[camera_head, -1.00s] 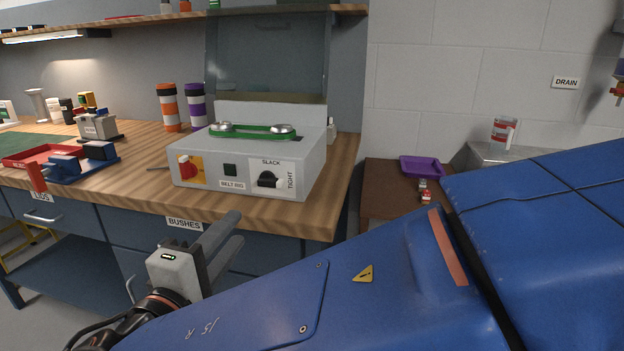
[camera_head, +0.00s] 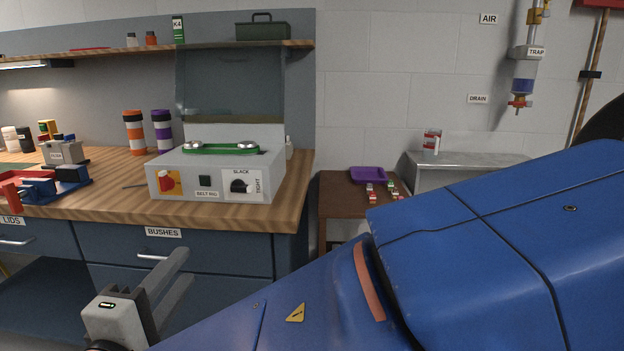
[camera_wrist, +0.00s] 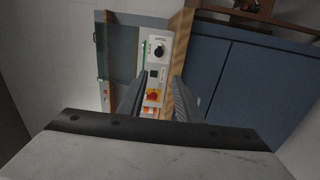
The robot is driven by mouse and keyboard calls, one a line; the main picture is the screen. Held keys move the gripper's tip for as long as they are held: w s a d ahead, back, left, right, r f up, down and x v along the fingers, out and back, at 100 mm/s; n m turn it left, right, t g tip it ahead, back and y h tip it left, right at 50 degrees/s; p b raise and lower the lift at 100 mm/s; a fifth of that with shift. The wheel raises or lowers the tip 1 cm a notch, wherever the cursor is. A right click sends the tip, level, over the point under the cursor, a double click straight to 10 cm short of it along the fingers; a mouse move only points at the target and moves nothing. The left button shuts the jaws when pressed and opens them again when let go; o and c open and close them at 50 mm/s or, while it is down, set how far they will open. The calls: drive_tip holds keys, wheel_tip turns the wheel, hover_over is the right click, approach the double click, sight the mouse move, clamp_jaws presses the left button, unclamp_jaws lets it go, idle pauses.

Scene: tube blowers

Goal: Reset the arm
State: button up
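My gripper (camera_head: 183,270) is at the lower left of the head view, in front of the bench drawers and below the bench top. Its two dark fingers stand apart with nothing between them; the gap also shows in the wrist view (camera_wrist: 156,88). My blue arm fills the lower right of the head view. The belt rig (camera_head: 213,184) sits on the bench beyond my gripper, with its clear cover raised, a green belt (camera_head: 220,148) around two pulleys, a red switch and a black knob. In the wrist view the rig (camera_wrist: 157,65) shows between and beyond the fingers.
The wooden bench (camera_head: 235,213) has drawers marked LIDS and BUSHES. A purple tray (camera_head: 368,174) and small items lie on a brown table (camera_head: 340,197) at right. A trap unit (camera_head: 524,75) hangs on the wall.

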drive_tip(key=w+d+f+m+g+h, duration=0.2)
drive_tip(key=w+d+g, duration=0.15)
drive_tip(key=d, duration=0.55)
drive_tip(key=w+d+f+m+g+h, duration=0.2)
drive_tip(key=w+d, duration=0.2)
drive_tip(key=d, duration=0.5)
drive_tip(key=w+d+f+m+g+h, duration=0.1)
drive_tip(key=w+d+f+g+h, duration=0.2)
drive_tip(key=d, duration=0.6)
drive_tip(key=s+d+f+m+g+y, duration=0.1)
drive_tip(key=d+f+m+g, duration=0.1)
drive_tip(key=d, duration=0.5)
drive_tip(key=s+d+f+m+g+y, duration=0.1)
drive_tip(key=s+d+f+m+g, duration=0.15)
drive_tip(key=d, duration=0.45)
drive_tip(key=s+d+f+m+y, duration=0.5)
drive_tip(key=s+d+m+y, duration=0.1)
drive_tip(key=s, duration=0.4)
drive_tip(key=shift+d+f+m, duration=0.3)
drive_tip(key=shift+d+m, duration=0.45)
drive_tip(key=shift+d, duration=0.55)
